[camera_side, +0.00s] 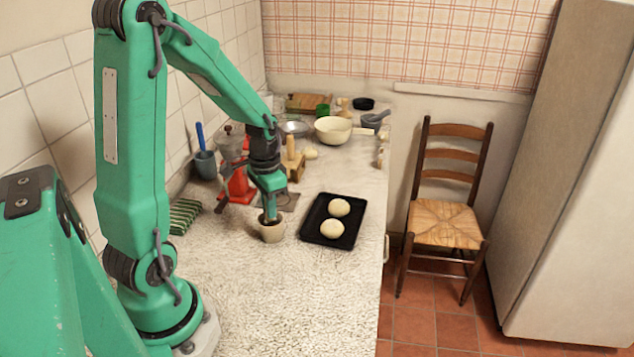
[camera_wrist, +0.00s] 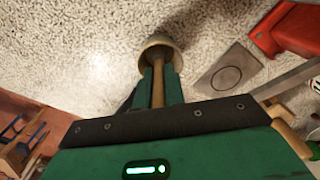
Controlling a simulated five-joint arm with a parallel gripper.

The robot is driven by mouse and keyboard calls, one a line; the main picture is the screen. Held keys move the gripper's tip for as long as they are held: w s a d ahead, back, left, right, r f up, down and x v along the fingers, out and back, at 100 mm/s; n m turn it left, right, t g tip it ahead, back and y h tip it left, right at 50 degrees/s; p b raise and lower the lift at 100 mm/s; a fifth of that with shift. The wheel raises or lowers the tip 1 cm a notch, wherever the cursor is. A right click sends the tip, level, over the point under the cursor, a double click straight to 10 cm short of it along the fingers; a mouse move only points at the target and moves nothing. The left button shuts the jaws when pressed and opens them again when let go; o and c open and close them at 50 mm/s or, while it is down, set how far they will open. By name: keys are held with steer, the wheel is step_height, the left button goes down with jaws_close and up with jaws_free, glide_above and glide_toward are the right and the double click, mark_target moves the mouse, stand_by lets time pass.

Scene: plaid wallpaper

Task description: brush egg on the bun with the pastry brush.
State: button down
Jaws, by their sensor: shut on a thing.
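My gripper (camera_side: 269,208) points down over a small cream cup (camera_side: 272,231) on the speckled counter. In the wrist view my gripper (camera_wrist: 158,82) is shut on a wooden handle (camera_wrist: 158,92), which looks like the pastry brush. The handle's lower end goes into the cup (camera_wrist: 160,45), so the bristles and any egg are hidden. Two pale round buns, a nearer bun (camera_side: 332,229) and a farther bun (camera_side: 339,207), sit on a black baking tray (camera_side: 312,233) to the right of the cup.
A red appliance (camera_side: 238,187) and a wooden block (camera_side: 295,168) stand behind my gripper. A cream bowl (camera_side: 333,130) and other kitchenware fill the counter's far end. A green striped thing (camera_side: 185,215) lies by the wall. The near counter is clear; its right edge runs beside the tray.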

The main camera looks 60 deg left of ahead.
steer(key=shift+r, duration=3.45)
steer(key=shift+w, duration=0.1)
steer(key=w+d+r, duration=0.3)
steer(key=w+d, duration=0.3)
steer(key=d, duration=0.2)
steer(key=w+d+r, duration=0.2)
steer(key=w+d, duration=0.3)
steer(key=d, duration=0.3)
steer(key=w+a+f, duration=0.1)
steer(key=w+a, duration=0.3)
steer(key=a, duration=0.3)
steer(key=w+a+f, duration=0.1)
steer(key=w+a, duration=0.3)
steer(key=a, duration=0.3)
steer(key=shift+a+f, duration=0.15)
steer(key=shift+f, duration=0.15)
steer(key=shift+f, duration=2.7)
steer(key=shift+f, duration=0.7)
